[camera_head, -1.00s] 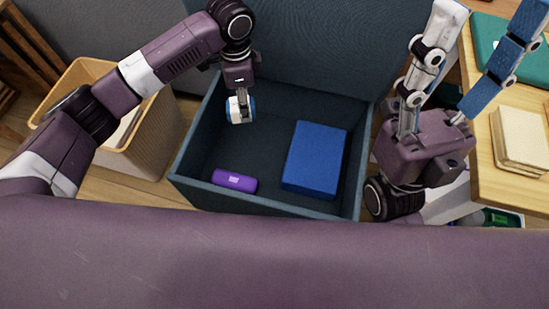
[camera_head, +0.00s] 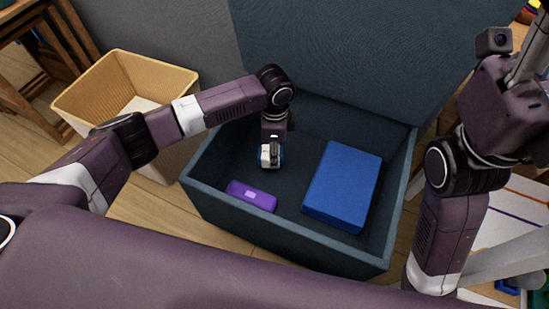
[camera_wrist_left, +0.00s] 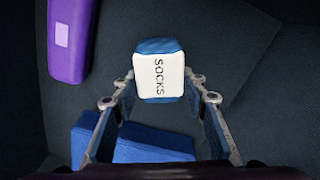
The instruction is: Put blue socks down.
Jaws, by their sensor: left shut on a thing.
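The blue socks (camera_wrist_left: 157,88) are a small blue bundle with a white band reading SOCKS, seen in the left wrist view between my left fingers. In the head view my left gripper (camera_head: 271,160) reaches down into an open dark teal storage box (camera_head: 205,198) and is shut on the socks, which are mostly hidden there. I cannot tell whether the socks touch the box floor. My right gripper (camera_head: 530,65) is at the top right, outside the box; its fingers are mostly cut off by the frame.
Inside the box, a purple case (camera_head: 251,196) lies near the front left and a blue box (camera_head: 343,187) lies on the right. Bare floor shows between and behind them. A tan bin (camera_head: 130,80) stands left of the storage box. The raised lid (camera_head: 350,50) is behind.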

